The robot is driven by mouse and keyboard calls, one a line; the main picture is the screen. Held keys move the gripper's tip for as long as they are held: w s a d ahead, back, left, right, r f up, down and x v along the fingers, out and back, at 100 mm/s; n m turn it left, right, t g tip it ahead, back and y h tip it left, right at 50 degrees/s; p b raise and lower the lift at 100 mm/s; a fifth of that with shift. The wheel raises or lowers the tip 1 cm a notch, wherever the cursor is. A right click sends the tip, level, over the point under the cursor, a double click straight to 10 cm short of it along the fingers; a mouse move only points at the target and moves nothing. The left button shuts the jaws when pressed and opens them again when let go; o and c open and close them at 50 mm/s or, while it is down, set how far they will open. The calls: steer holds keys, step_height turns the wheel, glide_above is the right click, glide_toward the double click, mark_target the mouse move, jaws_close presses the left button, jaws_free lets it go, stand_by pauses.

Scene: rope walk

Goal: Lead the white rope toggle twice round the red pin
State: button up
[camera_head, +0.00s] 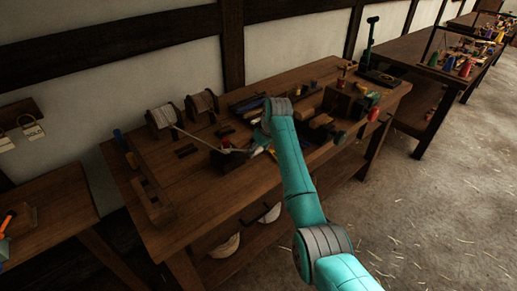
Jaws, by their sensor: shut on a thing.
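The white rope (198,139) runs from a spool (161,116) at the back left of the bench towards my gripper (257,150). My gripper is small in view and partly hidden by my own arm. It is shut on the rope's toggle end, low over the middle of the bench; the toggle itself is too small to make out. A small red pin (226,144) appears to stand on a dark block (228,160), just left of my gripper. The rope passes close by this pin; I cannot tell whether it goes around it.
The wooden bench (165,218) has a second spool (201,104) behind the rope. A blue peg (117,134) stands at the left end. Tools and blocks crowd the right half, with a red object (373,114) near the right edge. The front left of the bench top is fairly clear.

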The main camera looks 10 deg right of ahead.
steer(key=o, duration=0.9)
steer(key=shift+o, duration=0.2)
steer(key=shift+r, duration=0.15)
steer(key=v, duration=1.1)
steer(key=shift+s+r, duration=0.25)
steer(key=shift+r, duration=0.05)
steer(key=shift+d, duration=0.15)
